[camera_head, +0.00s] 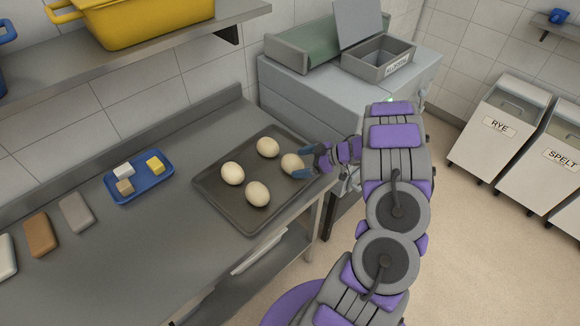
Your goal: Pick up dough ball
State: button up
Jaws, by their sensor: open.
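Several pale dough balls lie spaced apart on a dark baking tray (222,203) on the steel counter. One dough ball (268,147) is at the back, one (232,173) at the left, one (257,194) at the front and one (290,163) at the right. My gripper (303,163) reaches in from the right, over the tray's right edge. It is open, with its blue fingertips close beside the right dough ball. I cannot tell whether they touch it.
A blue tray (163,185) with small blocks and several larger bars, including a brown one (40,234), sit left on the counter (130,262). A grey machine (300,90) stands behind. A shelf with a yellow crate (150,22) hangs above. Bins labelled RYE (497,125) and SPELT (545,150) stand right.

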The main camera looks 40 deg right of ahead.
aim_at(301, 162)
jog(key=w+f, duration=0.2)
jog(key=shift+w+d+f+b, duration=0.15)
jog(key=shift+w+f+b, duration=0.05)
jog(key=shift+w+b, duration=0.2)
jog(key=shift+d+f, duration=0.1)
jog(key=shift+d, duration=0.15)
jog(key=shift+a+r, duration=0.2)
jog(key=shift+a, duration=0.35)
jog(key=shift+c, duration=0.9)
jog(key=shift+a+r, duration=0.1)
jog(key=shift+a, duration=0.35)
jog(key=c, duration=0.3)
jog(key=shift+s+d, duration=0.1)
jog(key=shift+d, duration=0.55)
jog(key=c, duration=0.7)
jog(key=shift+a, duration=0.1)
jog(key=shift+a, duration=0.1)
